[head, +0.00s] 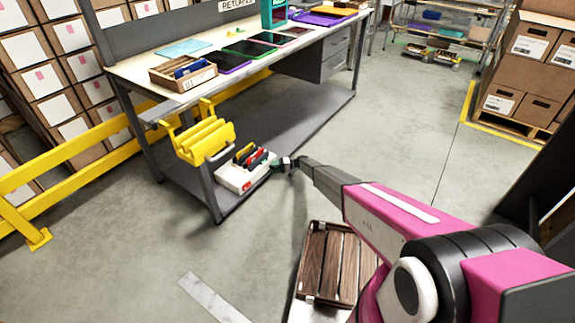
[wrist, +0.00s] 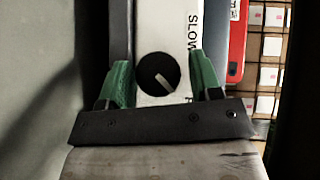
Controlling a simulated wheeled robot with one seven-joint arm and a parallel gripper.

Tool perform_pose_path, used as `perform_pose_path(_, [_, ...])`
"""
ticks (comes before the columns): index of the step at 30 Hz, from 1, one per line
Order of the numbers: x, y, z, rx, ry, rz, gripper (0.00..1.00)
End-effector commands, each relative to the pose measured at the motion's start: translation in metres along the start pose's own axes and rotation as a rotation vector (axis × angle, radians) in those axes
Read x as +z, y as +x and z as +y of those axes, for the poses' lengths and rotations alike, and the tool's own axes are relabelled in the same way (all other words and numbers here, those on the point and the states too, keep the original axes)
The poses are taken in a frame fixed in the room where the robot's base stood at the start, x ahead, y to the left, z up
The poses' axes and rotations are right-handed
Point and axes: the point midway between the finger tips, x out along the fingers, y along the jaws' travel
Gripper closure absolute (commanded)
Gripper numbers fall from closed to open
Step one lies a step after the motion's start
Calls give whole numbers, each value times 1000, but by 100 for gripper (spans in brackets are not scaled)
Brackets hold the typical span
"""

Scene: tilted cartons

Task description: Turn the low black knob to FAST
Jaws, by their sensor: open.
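The line slants from the knob's centre to the lower right in the wrist view. The printed word SLOW (wrist: 194,32) is to the upper right; part of another label (wrist: 190,98) shows below it, mostly hidden by my gripper. My gripper (wrist: 162,80) is open, its green fingers either side of the knob with gaps between. In the head view my gripper (head: 286,163) is at the end of the white box (head: 234,180); the knob is not discernible there.
The white box holds several upright coloured items and sits on the workbench's lower shelf (head: 285,120). A yellow rack (head: 203,136) stands beside it. A wooden slatted crate (head: 335,262) is below my arm. The floor right of the bench is open.

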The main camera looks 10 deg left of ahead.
Motion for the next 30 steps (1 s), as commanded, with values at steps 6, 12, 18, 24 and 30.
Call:
perform_pose_path(6, [1,-1,-2,182,-175,2,32])
perform_pose_path(12, [2,0,-4,386,-380,1,32])
perform_pose_path(18, [3,2,-5,566,-562,0,32])
perform_pose_path(24, [4,2,-6,736,-732,0,32])
perform_pose_path(30, [4,3,-6,878,-873,0,32])
